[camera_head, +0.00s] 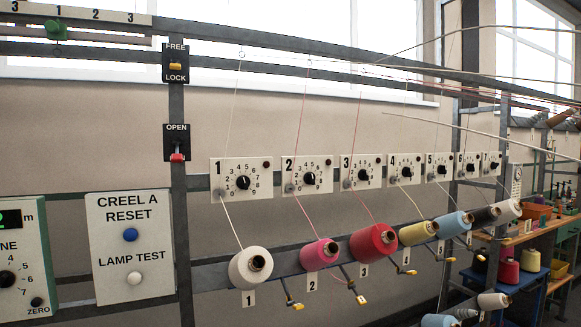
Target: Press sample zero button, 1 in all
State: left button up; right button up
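A small dark button (36,301) labelled ZERO sits at the lower right of a pale panel (33,232) that the left edge of the view cuts off. The same panel has a dark display with green digits (10,218), of which a 2 shows, followed by an "m". Below the display is a black dial (7,279) with numbers around it. The word beside the dial is cut off and ends in "NE". Neither of my grippers shows in the view, so their position relative to the button is not visible.
A neighbouring panel (108,257) has a blue CREEL A RESET button (130,235) and a white LAMP TEST button (134,278). A FREE/LOCK switch (175,65) and an OPEN lever (177,157) are on the post. Several yarn cones, including a white one (245,270), stick out rightward.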

aim_at(36, 301)
jog(key=u, duration=1.9)
